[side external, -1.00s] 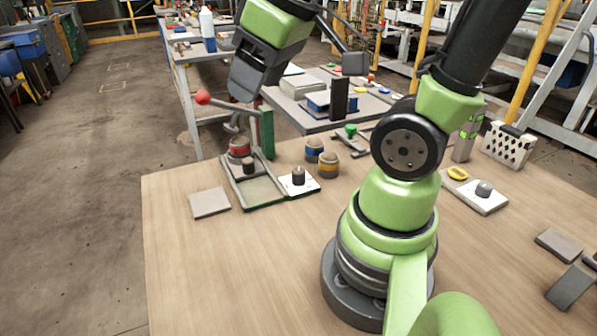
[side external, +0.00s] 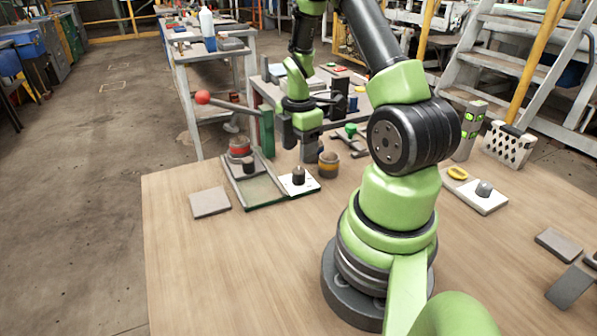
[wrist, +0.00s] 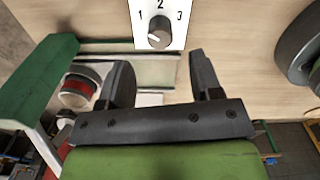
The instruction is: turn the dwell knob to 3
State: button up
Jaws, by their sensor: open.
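A dark round knob (side external: 298,176) stands on a white plate (side external: 313,187) at the right of the press base in the side external view. In the wrist view the knob (wrist: 159,39) sits at the top, below the printed marks 1, 2 and 3 on the white dial plate (wrist: 177,12). A pale line marks the knob, but I cannot tell exactly where it points. My gripper (side external: 298,146) is above and behind the knob in the side external view, pointing down.
A green post (side external: 267,135) with a red-balled lever (side external: 203,97) stands close left of my gripper. A red-banded jar (side external: 239,147) and a yellow-banded jar (side external: 328,165) are nearby. A second knob (side external: 484,189) stands on a plate at right.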

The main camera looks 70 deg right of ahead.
aim_at(298, 170)
notch_tip(298, 170, down, 7)
jog(key=shift+r, duration=0.1)
dwell(0.3)
jog(key=c, duration=0.9)
